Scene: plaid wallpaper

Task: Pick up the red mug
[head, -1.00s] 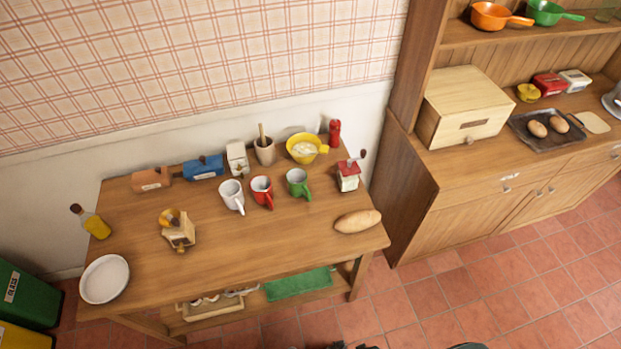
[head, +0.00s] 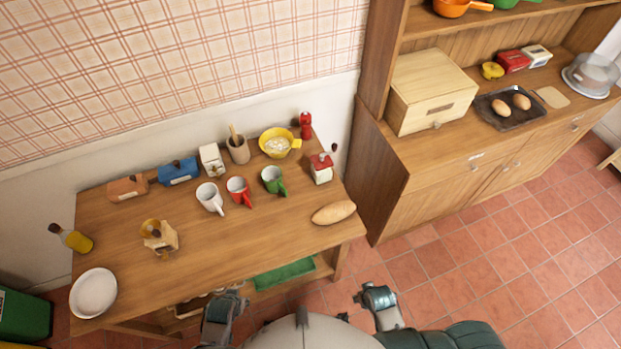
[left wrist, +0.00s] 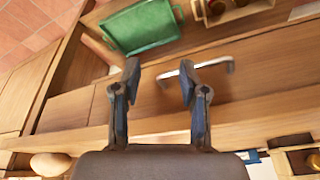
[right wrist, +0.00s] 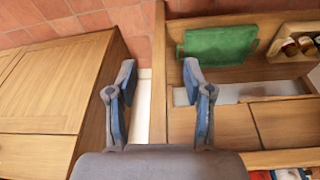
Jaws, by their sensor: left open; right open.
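The red mug (head: 238,191) stands upright on the wooden table (head: 240,245), between a white mug (head: 209,198) and a green mug (head: 273,180). Its handle points toward the lower right. My left gripper (left wrist: 160,75) is open and empty in the left wrist view, in front of the table's lower part. My right gripper (right wrist: 158,75) is open and empty in the right wrist view. In the head view my arms show at the bottom, apart from the mug. Neither wrist view clearly shows the red mug.
A bread loaf (head: 334,212), yellow bowl (head: 279,144), red-and-white grinder (head: 321,168), wooden grinder (head: 160,237) and white plate (head: 93,292) stand around the mugs. A green tray (head: 285,274) lies on the lower shelf. A cabinet (head: 440,190) stands at right. The table front is mostly clear.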

